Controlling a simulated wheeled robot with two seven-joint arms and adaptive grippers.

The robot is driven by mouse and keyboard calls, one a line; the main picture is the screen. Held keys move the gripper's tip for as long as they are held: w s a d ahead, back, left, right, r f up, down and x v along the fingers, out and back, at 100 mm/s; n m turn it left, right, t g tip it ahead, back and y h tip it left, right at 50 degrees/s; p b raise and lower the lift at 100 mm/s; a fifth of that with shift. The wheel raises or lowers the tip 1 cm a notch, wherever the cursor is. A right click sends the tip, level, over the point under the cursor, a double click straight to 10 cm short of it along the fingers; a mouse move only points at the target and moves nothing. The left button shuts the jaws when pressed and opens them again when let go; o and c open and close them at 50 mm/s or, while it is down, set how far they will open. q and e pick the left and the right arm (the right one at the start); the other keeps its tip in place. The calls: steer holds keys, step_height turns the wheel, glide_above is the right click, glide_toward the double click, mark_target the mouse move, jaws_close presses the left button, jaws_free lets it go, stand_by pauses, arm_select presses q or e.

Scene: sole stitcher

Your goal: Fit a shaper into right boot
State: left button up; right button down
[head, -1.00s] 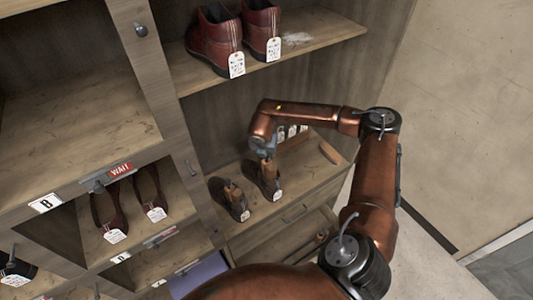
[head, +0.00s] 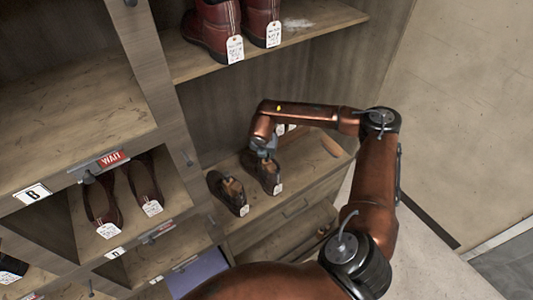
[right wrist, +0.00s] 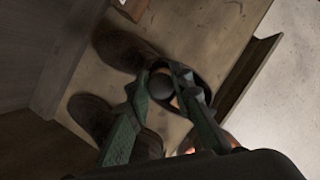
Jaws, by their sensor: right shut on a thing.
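Two dark brown boots stand side by side on a wooden shelf (head: 258,212). My left gripper is not in view.
Red boots (head: 212,28) with tags stand on the shelf above. A cubby at left holds dark shoes (head: 103,205). A drawer (head: 297,207) is below the shelf.

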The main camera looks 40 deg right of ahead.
steer(key=c, duration=1.7)
jaws_free()
steer(key=shift+o, duration=0.2)
steer(key=v, duration=1.2)
